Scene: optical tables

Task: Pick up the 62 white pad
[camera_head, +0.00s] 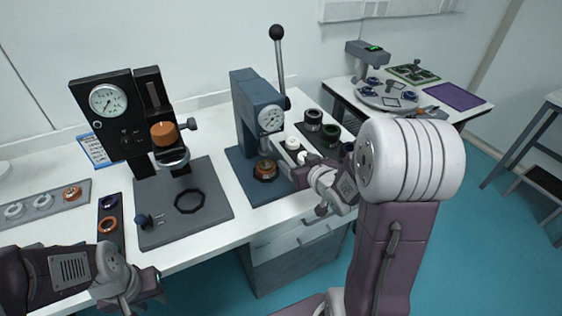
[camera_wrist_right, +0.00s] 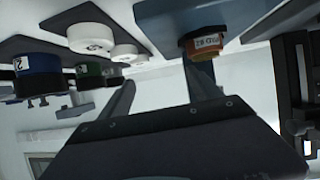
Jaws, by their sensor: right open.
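Two white round pads stand in a row on a dark tray in the head view, a rear one (camera_head: 291,143) and a front one (camera_head: 302,157) partly behind my right gripper. In the right wrist view a large white pad (camera_wrist_right: 91,36) with a small label and another white pad (camera_wrist_right: 127,51) hang at upper left, as the view is inverted. I cannot read which is 62. My right gripper (camera_wrist_right: 160,75) is open and empty, its fingers apart from the pads; in the head view it is beside the tray (camera_head: 296,176). My left gripper (camera_head: 150,287) is at lower left, its jaws unclear.
A blue press (camera_head: 249,105) with an orange-labelled part (camera_head: 265,170) stands left of my right gripper. Dark and green-ringed cylinders (camera_head: 329,134) stand behind it. A black gauge stand (camera_head: 115,110) and a grey plate (camera_head: 205,215) are further left. A second table (camera_head: 340,90) stands at back right.

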